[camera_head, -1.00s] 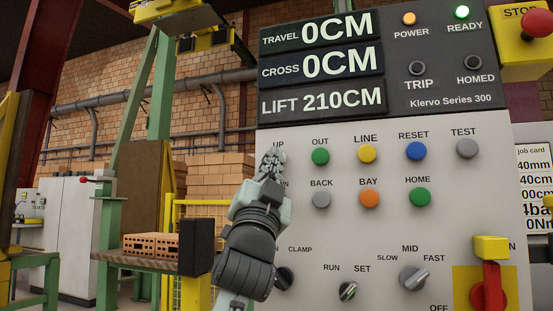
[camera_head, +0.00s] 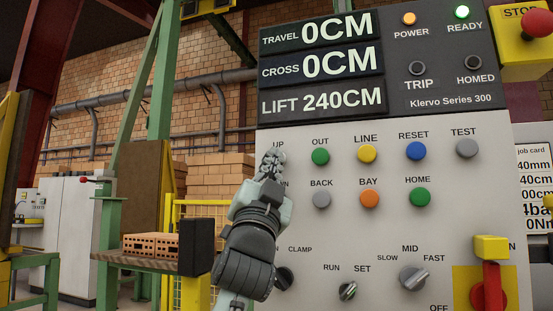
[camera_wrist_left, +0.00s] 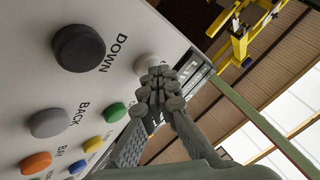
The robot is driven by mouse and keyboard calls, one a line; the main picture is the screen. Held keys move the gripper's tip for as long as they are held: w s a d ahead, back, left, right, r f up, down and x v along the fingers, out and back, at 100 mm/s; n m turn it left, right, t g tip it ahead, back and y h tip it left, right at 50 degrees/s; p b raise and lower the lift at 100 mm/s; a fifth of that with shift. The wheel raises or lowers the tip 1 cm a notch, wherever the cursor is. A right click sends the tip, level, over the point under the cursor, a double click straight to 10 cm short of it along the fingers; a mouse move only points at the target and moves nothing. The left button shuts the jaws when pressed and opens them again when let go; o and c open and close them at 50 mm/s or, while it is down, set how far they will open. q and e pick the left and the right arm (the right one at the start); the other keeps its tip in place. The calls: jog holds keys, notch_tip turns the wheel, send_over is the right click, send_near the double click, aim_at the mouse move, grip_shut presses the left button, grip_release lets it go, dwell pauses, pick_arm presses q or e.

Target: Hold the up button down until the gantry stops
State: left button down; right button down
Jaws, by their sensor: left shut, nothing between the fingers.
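The control panel (camera_head: 400,225) has an UP label in its upper left corner. My left gripper (camera_head: 272,160) is shut and empty, its fingertips just under that label and hiding the button in the head view. In the left wrist view the pale up button (camera_wrist_left: 148,62) shows partly behind the shut fingertips (camera_wrist_left: 162,88), which appear to be against it. The black DOWN button (camera_wrist_left: 79,48) is clear of the fingers. The lift readout (camera_head: 342,97) says 240CM. The yellow gantry (camera_head: 203,8) is at the top edge, mostly cut off. My right gripper is not in view.
The green OUT button (camera_head: 320,156) and grey BACK button (camera_head: 321,199) are just right of the gripper. A red stop button (camera_head: 537,22) is at the upper right. Bricks (camera_head: 154,245) lie on a stand at left.

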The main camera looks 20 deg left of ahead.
pick_arm(q)
jog(key=shift+s, duration=0.85)
jog(key=s+p, duration=0.1)
jog(key=s, duration=0.4)
jog(key=shift+a, duration=0.1)
dwell(1.1)
